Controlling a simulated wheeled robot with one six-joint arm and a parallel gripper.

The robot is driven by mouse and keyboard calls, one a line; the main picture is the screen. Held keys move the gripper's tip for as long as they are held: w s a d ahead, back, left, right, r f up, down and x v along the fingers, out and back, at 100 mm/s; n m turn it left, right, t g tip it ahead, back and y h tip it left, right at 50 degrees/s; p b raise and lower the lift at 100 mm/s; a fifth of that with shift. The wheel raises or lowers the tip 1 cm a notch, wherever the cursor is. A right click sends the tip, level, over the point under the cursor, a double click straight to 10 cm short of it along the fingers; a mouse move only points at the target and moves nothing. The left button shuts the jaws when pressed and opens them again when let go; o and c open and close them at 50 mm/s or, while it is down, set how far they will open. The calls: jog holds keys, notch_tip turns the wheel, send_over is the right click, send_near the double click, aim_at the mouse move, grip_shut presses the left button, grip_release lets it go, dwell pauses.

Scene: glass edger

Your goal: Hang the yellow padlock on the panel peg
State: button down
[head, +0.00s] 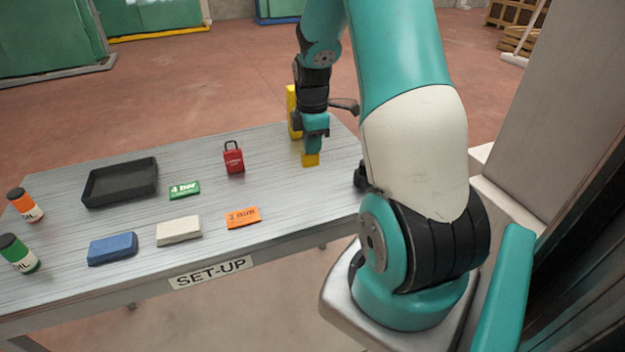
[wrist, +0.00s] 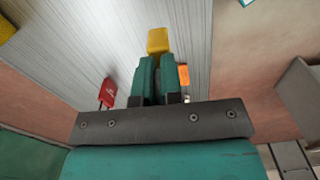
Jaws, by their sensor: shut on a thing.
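My gripper (head: 314,146) points down over the right end of the table and is shut on the yellow padlock (head: 311,159). The padlock's yellow body shows below the fingers; its shackle is hidden by them. In the wrist view the yellow padlock (wrist: 158,40) sticks out beyond the closed fingertips (wrist: 158,62). I cannot tell how far it is above the tabletop. A red padlock (head: 233,158) stands on the table to the left of my gripper. The panel peg does not show in either view.
The set-up table (head: 120,235) holds a black tray (head: 120,183), a green tag (head: 184,190), an orange tag (head: 243,218), blue and whitish blocks and two bottles. A tall yellow thing (head: 292,108) shows behind my gripper. A grey machine wall (head: 575,130) rises at right.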

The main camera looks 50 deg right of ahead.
notch_tip(320, 180, down, 11)
jog(key=shift+f+p, duration=0.1)
jog(key=shift+p, duration=0.9)
jog(key=shift+f+b, duration=0.3)
jog(key=c, duration=1.3)
grip_release()
jog(key=shift+r, duration=0.1)
jog(key=shift+o, duration=0.2)
